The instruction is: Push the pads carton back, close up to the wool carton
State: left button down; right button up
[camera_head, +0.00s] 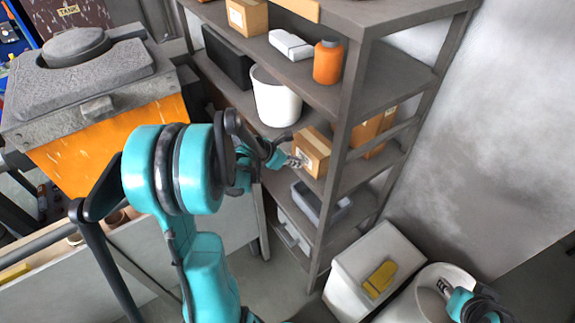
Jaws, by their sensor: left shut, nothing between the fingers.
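A small brown carton (314,153) with a pale label stands near the front edge of a middle shelf; I take it as the pads carton, though its print is too small to read. A second brown carton (371,132), likely the wool carton, stands farther back, partly hidden by the shelf post. A gap seems to lie between them. My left gripper (299,161) is shut and empty, its tips at the near carton's front face; I cannot tell whether they touch. My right gripper (445,288) is low at the right, over a white round bin, its fingers too small to judge.
The grey shelf post (345,120) stands right of the near carton. A white bucket (275,97) is on the left along the shelf. An orange jar (328,61) and white box (290,45) are above. A grey tray (320,203) is below.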

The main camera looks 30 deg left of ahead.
aim_at(324, 148)
pick_arm(q)
jog(key=shift+w+d, duration=0.1)
jog(key=shift+w, duration=0.1)
jog(key=w+d, duration=0.1)
jog(key=w, duration=0.2)
jog(key=w+d+b, duration=0.1)
jog(key=w+d, duration=0.1)
jog(key=w, duration=0.1)
jog(key=w+d, duration=0.1)
jog(key=w, duration=0.3)
jog(key=shift+d+b, duration=0.3)
